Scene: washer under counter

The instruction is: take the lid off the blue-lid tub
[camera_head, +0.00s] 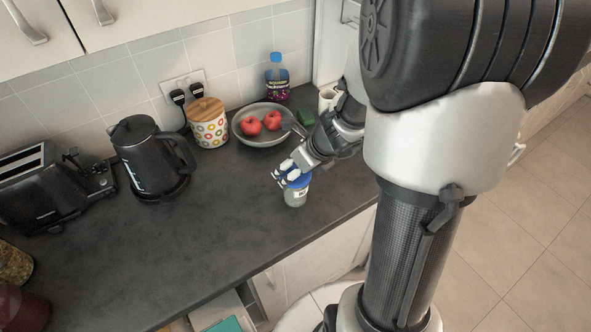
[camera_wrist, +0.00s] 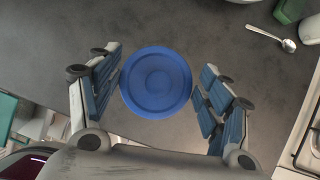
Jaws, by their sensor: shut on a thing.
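The blue-lid tub (camera_head: 295,198) is a small clear jar with a white label, upright on the dark counter near its front edge. Its round blue lid (camera_head: 301,183) is at the top of the tub, partly hidden by my fingers. In the wrist view the lid (camera_wrist: 156,82) is seen from above, between my two fingers. My gripper (camera_head: 285,175) is at lid height, with a finger on each side of the lid, shut on it. In the wrist view the lid hides the tub's body. I cannot tell whether any gap shows between lid and tub.
A grey bowl (camera_head: 262,138) with red apples stands behind the tub. A patterned canister (camera_head: 209,128), a black kettle (camera_head: 147,160) and a toaster (camera_head: 45,187) stand to the left. A blue-capped bottle (camera_head: 277,83) is at the back. A spoon (camera_wrist: 270,38) lies on the counter. Bare counter lies left of the tub.

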